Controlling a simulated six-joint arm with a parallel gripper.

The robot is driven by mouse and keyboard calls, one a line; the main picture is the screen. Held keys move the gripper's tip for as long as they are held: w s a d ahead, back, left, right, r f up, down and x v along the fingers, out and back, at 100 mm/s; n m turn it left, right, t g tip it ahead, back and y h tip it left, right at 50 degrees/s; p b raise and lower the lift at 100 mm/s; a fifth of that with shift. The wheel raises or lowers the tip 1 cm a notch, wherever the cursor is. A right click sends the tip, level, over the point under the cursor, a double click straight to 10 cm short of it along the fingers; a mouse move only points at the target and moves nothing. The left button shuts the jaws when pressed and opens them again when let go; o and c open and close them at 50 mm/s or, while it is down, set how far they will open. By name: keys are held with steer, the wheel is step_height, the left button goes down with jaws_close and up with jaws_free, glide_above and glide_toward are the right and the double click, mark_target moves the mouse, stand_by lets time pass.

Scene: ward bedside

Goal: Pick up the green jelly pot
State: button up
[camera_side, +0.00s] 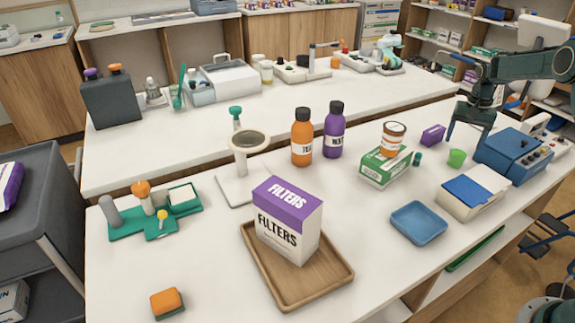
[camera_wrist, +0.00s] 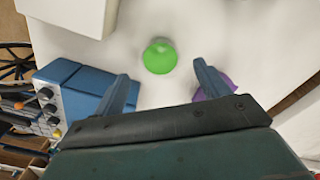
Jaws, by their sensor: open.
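The green jelly pot (camera_side: 456,158) is a small bright green cup standing on the white table at the right in the side view. In the wrist view the pot (camera_wrist: 159,56) lies ahead of my fingertips, between their lines and a little nearer the left finger. My gripper (camera_side: 467,137) is open and empty, above and beside the pot in the side view; it also shows in the wrist view (camera_wrist: 163,78). The pot is apart from both fingers.
A blue device (camera_side: 512,154) with knobs stands close right of the pot. A purple box (camera_side: 433,135) is close left, partly behind a finger in the wrist view (camera_wrist: 216,84). A small dark green pot (camera_side: 417,159) and a blue-and-white box (camera_side: 472,192) are also near.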

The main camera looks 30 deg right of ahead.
mark_target(459, 151)
steer(key=shift+f, duration=2.6)
steer(key=c, duration=1)
steer(key=shift+r, duration=0.2)
step_height(459, 151, up, 20)
steer(key=shift+f, duration=0.15)
